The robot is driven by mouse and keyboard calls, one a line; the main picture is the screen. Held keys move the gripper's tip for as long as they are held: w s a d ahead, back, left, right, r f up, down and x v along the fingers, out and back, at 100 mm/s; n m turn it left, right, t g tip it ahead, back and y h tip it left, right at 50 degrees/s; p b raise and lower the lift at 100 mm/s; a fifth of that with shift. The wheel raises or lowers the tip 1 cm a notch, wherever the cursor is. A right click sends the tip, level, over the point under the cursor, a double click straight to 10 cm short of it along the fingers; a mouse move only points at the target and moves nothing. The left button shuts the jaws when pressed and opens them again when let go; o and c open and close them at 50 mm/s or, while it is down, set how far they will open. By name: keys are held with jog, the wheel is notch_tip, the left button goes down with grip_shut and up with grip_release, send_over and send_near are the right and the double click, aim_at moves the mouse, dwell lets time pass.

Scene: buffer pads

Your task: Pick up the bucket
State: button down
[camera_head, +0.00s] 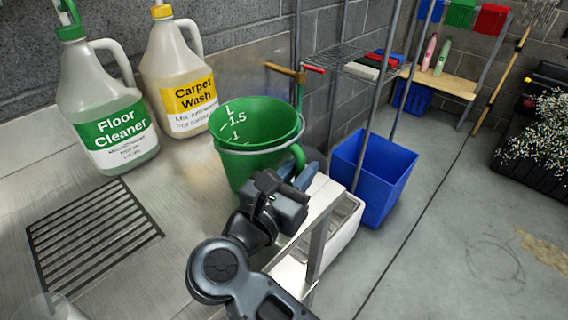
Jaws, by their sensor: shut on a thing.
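The green bucket (237,160) has white measuring marks inside and a grey handle band around its upper part. It is at the right end of the steel counter (190,236), and looks close to upright. My gripper (293,176) is at the bucket's lower right side, by its green curved grip. It is shut on the bucket, though my arm hides the exact contact. The bucket's base is partly hidden, so I cannot tell whether it touches the counter.
A Floor Cleaner jug (100,105) and a Carpet Wash jug (175,75) stand behind and left of the bucket. A drain grate (92,237) is at left. A blue bin (372,178) stands right, below counter height. The floor at right is mostly clear.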

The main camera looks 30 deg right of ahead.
aim_at(298, 156)
jog(key=shift+r, duration=0.65)
notch_tip(298, 156, up, 3)
jog(key=shift+f, duration=0.1)
jog(key=s+d+r, duration=0.7)
jog(key=s+d, duration=0.1)
jog(key=shift+d+b, duration=0.2)
jog(key=shift+b, duration=0.15)
jog(key=c, duration=1.6)
grip_release()
grip_shut()
jog(key=shift+s, duration=0.1)
